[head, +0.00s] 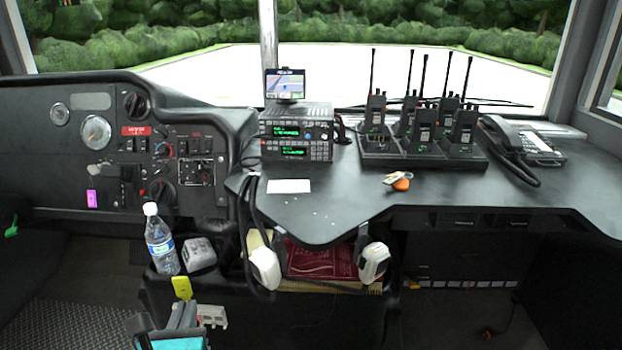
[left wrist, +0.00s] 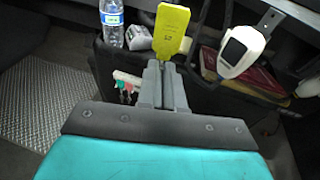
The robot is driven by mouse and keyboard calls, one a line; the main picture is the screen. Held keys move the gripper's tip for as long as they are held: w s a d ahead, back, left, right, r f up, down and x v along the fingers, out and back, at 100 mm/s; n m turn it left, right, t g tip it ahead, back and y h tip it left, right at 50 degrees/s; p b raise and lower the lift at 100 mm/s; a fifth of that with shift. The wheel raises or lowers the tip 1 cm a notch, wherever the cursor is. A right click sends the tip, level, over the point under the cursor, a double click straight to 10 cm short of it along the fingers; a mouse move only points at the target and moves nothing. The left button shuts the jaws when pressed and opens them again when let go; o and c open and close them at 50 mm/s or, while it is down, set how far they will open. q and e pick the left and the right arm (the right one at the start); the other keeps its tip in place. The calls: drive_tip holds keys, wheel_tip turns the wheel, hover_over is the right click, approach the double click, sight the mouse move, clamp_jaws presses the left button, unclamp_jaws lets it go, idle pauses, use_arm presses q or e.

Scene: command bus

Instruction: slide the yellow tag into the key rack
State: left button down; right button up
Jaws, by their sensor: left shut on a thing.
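My left gripper (head: 184,306) is at the bottom of the head view, shut on the yellow tag (head: 182,287). The lower end of the tag is hidden between the fingers. A white key rack (head: 213,315) is just right of the gripper in the head view. In the left wrist view the rack (left wrist: 127,78) is left of the fingers, with red and green tags at it, partly hidden by the gripper. The yellow tag is apart from the rack. My right gripper is not in view.
A water bottle (head: 161,240) and a grey box (head: 199,254) stand just behind the gripper. Two white handsets (head: 265,267) (head: 373,262) hang below the desk edge (head: 322,240). Radios (head: 422,130) in a charger and a phone (head: 535,140) are on the desk.

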use_arm(q)
drive_tip(key=s+r+m+h+p, duration=0.1)
drive_tip(key=r+p, duration=0.7)
drive_tip(key=r, duration=0.3)
drive_tip(key=s+d+r+h+p, duration=0.1)
drive_tip(key=s+r+p, duration=0.1)
drive_tip(key=r+p, duration=0.6)
wheel_tip(320, 180, up, 4)
drive_tip(key=shift+d+f+m+p, duration=0.15)
drive_tip(key=shift+d+m+p, duration=0.15)
drive_tip(key=shift+m+p, duration=0.1)
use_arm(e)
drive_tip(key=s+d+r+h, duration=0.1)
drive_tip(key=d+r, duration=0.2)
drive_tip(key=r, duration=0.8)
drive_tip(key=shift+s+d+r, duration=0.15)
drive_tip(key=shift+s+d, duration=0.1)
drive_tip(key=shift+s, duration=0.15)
use_arm(q)
drive_tip(key=shift+s+f, duration=0.1)
